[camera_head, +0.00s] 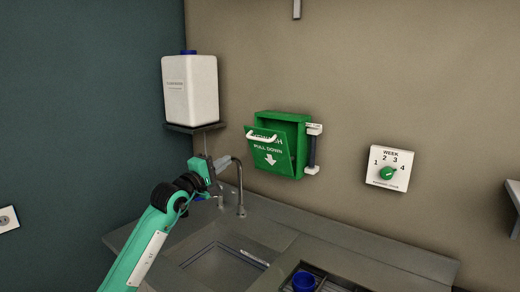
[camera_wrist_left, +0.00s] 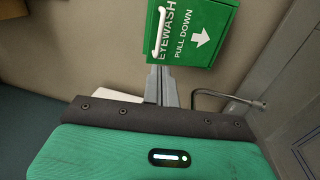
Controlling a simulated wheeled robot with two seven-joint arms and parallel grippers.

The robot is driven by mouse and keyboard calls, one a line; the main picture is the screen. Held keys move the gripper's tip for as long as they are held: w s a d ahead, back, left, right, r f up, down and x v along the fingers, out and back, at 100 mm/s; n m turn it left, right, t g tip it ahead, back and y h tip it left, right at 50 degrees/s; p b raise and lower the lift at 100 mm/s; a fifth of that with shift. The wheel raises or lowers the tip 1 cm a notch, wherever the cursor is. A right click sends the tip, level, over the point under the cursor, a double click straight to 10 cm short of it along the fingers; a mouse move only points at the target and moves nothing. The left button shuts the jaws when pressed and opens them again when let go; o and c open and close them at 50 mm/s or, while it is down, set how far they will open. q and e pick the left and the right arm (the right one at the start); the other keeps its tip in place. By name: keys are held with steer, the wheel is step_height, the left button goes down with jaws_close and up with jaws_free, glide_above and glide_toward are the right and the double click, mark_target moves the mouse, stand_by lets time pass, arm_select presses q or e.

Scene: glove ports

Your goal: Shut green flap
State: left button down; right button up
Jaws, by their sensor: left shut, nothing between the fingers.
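The green flap (camera_head: 268,157) is on a green wall box (camera_head: 299,120), marked with "PULL DOWN" and a white down arrow. Its top edge leans out from the box, so it stands partly open. A white handle (camera_head: 261,137) runs along its top. My left gripper (camera_head: 207,158) is shut and empty, to the left of the flap and apart from it in the head view. In the left wrist view the closed fingers (camera_wrist_left: 162,82) point toward the flap (camera_wrist_left: 195,32) and its white handle (camera_wrist_left: 157,32). My right gripper is not in view.
A white jug (camera_head: 190,92) stands on a wall shelf to the left. A tap (camera_head: 239,195) rises behind the sink (camera_head: 222,268) below. A white dial plate (camera_head: 389,168) is on the wall to the right.

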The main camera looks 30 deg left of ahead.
mark_target(257, 139)
arm_select(q)
steer(key=w+r+p, duration=0.1)
steer(key=w+p, duration=0.1)
steer(key=w, duration=0.2)
steer(key=w+p, duration=0.2)
steer(key=w, duration=0.2)
steer(key=w+d+r+p, duration=0.1)
steer(key=w+p, duration=0.1)
steer(key=w, duration=0.2)
steer(key=shift+w+r, duration=0.1)
steer(key=shift+r, duration=0.25)
steer(key=shift+w+f, duration=0.1)
steer(key=shift+w, duration=0.55)
